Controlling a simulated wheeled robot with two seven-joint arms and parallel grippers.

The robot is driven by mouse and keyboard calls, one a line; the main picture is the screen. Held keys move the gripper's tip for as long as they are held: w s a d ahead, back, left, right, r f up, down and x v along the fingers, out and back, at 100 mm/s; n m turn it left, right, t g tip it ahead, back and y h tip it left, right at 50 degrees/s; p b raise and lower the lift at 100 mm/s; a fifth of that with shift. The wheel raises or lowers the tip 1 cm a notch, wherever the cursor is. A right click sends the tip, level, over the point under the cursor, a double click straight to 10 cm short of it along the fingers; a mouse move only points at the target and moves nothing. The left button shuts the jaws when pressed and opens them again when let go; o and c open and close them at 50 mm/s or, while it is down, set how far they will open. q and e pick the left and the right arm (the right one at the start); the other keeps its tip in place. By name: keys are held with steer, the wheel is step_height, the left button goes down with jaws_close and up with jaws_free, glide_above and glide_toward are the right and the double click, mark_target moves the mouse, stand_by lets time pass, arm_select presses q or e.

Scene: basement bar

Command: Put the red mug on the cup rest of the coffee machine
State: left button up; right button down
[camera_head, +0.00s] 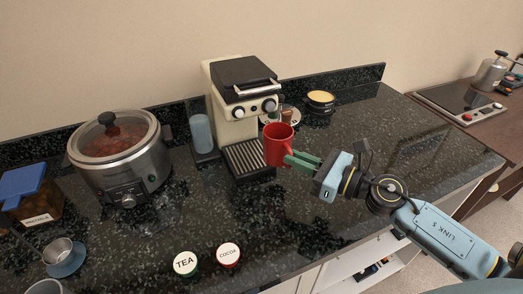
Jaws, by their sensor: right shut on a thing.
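The red mug (277,147) is upright at the right front of the coffee machine (230,88), which is cream with a dark top. My right gripper (293,158) comes from the right and is shut on the mug at its right side. The handle is hidden by the fingers. The machine's slatted cup rest (245,157) lies just left of and below the mug in the picture, with nothing on it. The gap between mug and cup rest is hard to judge. My left gripper is not in view.
A slow cooker (122,190) stands left of the machine, with a blue-grey cylinder (201,133) between them. Tea (185,263) and cocoa (228,254) lids are at the counter's front. A yellow-topped tin (320,101) stands behind the mug. The counter (400,130) is clear at right.

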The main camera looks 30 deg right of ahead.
steer(key=w+a+f, duration=0.1)
steer(key=w, duration=0.1)
steer(key=w+a+f, duration=0.1)
steer(key=w+a, duration=0.1)
steer(key=w, duration=0.1)
steer(key=w+a+f, duration=0.1)
steer(key=w, duration=0.2)
steer(key=shift+a+f, duration=0.3)
steer(key=shift+a, duration=0.1)
steer(key=shift+r+p, duration=0.1)
steer(key=shift+p, duration=0.2)
steer(key=shift+f+b, duration=0.35)
steer(key=c, duration=1.5)
jaws_free()
steer(key=shift+r, duration=0.15)
